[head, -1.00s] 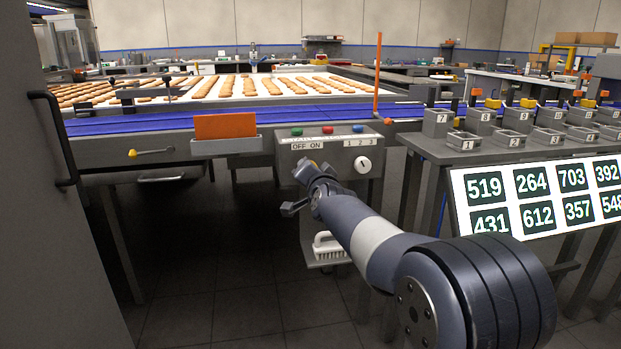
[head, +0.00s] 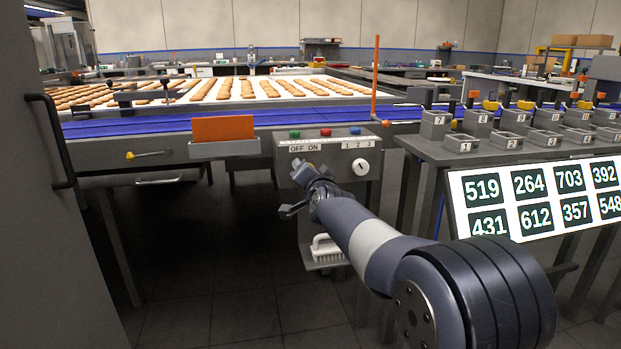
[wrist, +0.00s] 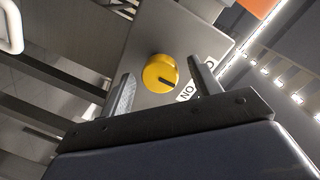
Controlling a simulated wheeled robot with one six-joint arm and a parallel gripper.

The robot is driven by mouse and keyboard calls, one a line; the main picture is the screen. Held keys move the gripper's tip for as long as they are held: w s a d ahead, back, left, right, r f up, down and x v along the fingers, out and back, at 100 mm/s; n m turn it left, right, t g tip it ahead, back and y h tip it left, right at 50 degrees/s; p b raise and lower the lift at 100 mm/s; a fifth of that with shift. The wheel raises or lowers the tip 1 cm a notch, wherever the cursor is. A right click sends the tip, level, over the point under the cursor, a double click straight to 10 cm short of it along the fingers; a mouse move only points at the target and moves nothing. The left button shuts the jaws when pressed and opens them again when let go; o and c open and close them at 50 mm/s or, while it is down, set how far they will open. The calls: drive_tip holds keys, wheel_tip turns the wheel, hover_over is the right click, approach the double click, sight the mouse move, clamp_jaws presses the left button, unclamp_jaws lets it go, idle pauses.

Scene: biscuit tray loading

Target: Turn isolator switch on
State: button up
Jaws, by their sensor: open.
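The isolator switch is a round yellow knob (wrist: 160,73) with a dark pointer mark, on a grey control box (head: 286,157). In the wrist view, my gripper (wrist: 161,76) is open, with one finger on each side of the knob. I cannot tell whether the fingers touch it. A white label (wrist: 186,93) beside the knob shows upside-down lettering, partly hidden by a finger. In the head view, the OFF ON label (head: 304,148) sits just above my gripper (head: 292,188), which mostly hides the knob there.
The box also has green, red and blue buttons (head: 325,132) and a white dial (head: 361,167). A white brush (head: 327,249) sits on a shelf below. A biscuit conveyor (head: 230,117) lies behind. A table of numbered bins (head: 465,143) and a number display (head: 545,198) stand right.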

drive_tip(key=v, duration=1)
drive_tip(key=shift+s+d, duration=0.15)
drive_tip(key=shift+s, duration=0.2)
drive_tip(key=r+x, duration=0.1)
drive_tip(key=x, duration=0.9)
drive_tip(key=shift+w+f, duration=0.4)
drive_tip(key=shift+f, duration=0.1)
drive_tip(key=shift+s, duration=0.1)
drive_tip(key=v, duration=1)
drive_tip(key=w+a+f+n+t+h+p, duration=0.1)
drive_tip(key=w+a+n+p, duration=0.2)
drive_tip(key=w+n+p, duration=0.6)
drive_tip(key=n+p, duration=0.7)
drive_tip(key=n, duration=0.1)
drive_tip(key=shift+w, duration=0.4)
